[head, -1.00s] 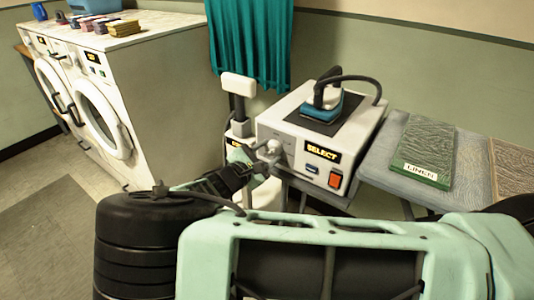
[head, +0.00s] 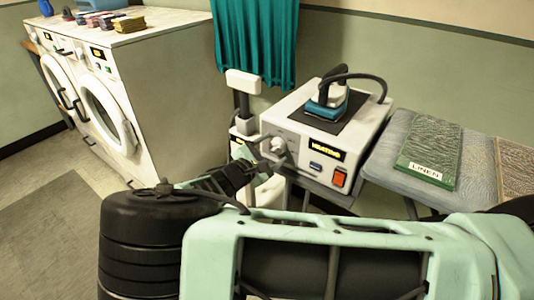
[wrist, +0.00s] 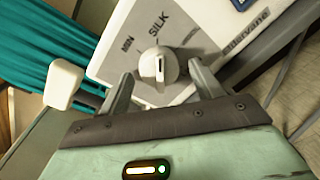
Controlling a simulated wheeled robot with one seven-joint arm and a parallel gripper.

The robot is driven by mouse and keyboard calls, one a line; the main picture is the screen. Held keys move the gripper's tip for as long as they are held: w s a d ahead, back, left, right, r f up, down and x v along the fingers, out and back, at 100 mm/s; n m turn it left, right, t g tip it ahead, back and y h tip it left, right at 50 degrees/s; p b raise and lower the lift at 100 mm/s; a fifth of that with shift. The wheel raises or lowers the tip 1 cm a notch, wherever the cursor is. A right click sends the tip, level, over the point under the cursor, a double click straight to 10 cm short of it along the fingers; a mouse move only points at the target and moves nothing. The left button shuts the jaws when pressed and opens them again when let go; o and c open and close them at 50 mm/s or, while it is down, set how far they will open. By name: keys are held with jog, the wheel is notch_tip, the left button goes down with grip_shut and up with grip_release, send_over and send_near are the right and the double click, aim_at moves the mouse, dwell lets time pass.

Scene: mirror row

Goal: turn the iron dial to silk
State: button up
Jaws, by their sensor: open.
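The iron dial (wrist: 159,68) is a pale round knob on the front of the white iron station (head: 325,118). In the wrist view, its pointer mark aims up toward the word SILK; MIN is to the left. In the head view, the dial (head: 279,146) is partly covered by my gripper (head: 262,155). My gripper (wrist: 163,82) is open, with one finger on each side of the dial's lower part in the wrist view and visible gaps between. The station's display (head: 327,149) reads HEATING. An iron (head: 327,100) rests on top.
A white-topped post (head: 243,82) stands close left of the station. White washers (head: 115,90) are at the left, a teal curtain (head: 255,40) behind. Floor at the left is open.

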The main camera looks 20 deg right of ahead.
jog(key=b+v, duration=0.1)
jog(key=v, duration=1.6)
jog(key=shift+a+b, duration=0.2)
jog(key=shift+b, duration=0.15)
jog(key=s+d+r+m+g+y+p, duration=0.25)
jog(key=s+d+m+g+y, duration=0.2)
jog(key=s+d+g, duration=0.35)
jog(key=s+r+m+g+y+p, duration=0.1)
jog(key=s+r+m+y+p, duration=0.3)
jog(key=s+r+y, duration=0.6)
jog(key=s+r, duration=0.6)
jog(key=shift+s+d+r+m+p, duration=0.15)
jog(key=shift+d+m+p, duration=0.1)
jog(key=shift+m+p, duration=0.15)
